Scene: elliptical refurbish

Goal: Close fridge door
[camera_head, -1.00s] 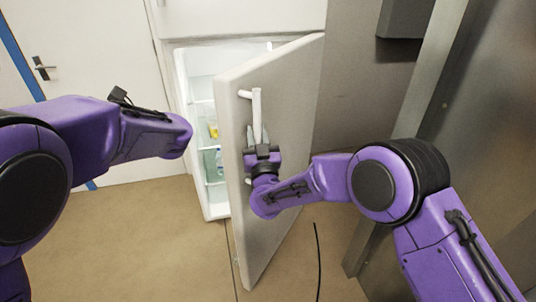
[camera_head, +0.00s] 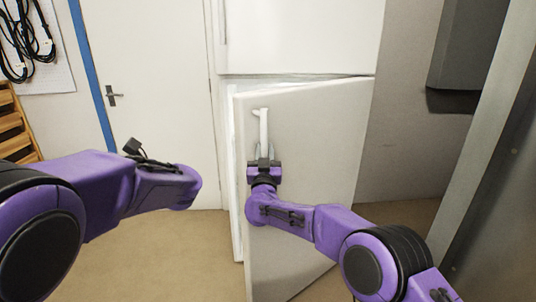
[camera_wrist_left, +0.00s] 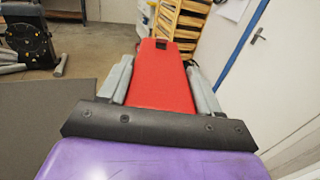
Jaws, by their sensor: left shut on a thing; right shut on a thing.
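The white fridge door (camera_head: 315,180) stands partly open in the head view, swung out to the right with a narrow gap along its left edge. Its pale vertical handle (camera_head: 264,125) is near that left edge. My right gripper (camera_head: 264,155) is shut on the lower part of this handle. The fridge body (camera_head: 234,185) shows only as a thin strip behind the door, and its inside is hidden. My left gripper (camera_wrist_left: 160,72) is shut on a flat red thing (camera_wrist_left: 162,85) in the left wrist view. The head view hides its fingers behind my left arm.
A closed white room door (camera_head: 150,110) with a blue frame is left of the fridge. A wooden rack (camera_head: 14,125) and hanging black cables (camera_head: 25,40) are at the far left. A grey metal panel (camera_head: 500,190) stands close on the right. The floor before the room door is clear.

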